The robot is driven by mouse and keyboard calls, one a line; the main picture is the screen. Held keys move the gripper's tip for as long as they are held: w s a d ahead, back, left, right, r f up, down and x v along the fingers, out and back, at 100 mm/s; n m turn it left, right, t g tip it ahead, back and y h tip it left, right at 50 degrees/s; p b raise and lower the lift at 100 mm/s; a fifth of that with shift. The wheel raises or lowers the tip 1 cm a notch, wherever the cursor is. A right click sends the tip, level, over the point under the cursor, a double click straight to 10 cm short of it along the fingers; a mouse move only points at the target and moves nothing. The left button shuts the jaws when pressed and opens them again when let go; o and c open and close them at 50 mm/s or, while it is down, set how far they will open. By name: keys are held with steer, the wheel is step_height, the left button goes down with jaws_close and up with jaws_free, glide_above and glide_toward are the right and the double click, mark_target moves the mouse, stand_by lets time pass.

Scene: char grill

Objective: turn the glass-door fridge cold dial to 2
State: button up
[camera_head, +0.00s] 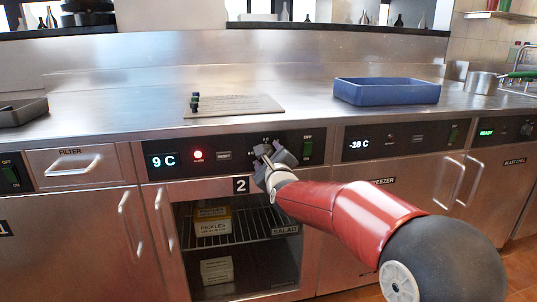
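The glass-door fridge (186,245) stands under the counter, its shelves of boxes showing through the glass. Its black control panel (240,147) shows 9 C in pale digits, a lit red lamp (198,155), a reset button (224,155) and a green switch (307,149). My gripper (266,153) is at this panel, between the reset button and the green switch. It covers the cold dial's place, with only small white marks showing just above. The dial and its pointer are hidden. I cannot tell whether the fingers are closed on the dial or touch it.
A blue tray (387,92) and a flat board (236,105) lie on the steel counter above. To the right, a freezer panel (412,140) reads -18 C. My red arm crosses the fridge's right side and the freezer front. A door handle (165,219) projects at left.

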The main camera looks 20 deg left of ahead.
steer(key=shift+w+a, duration=0.15)
steer(key=shift+w, duration=0.05)
steer(key=shift+c, duration=0.3)
steer(key=c, duration=0.9)
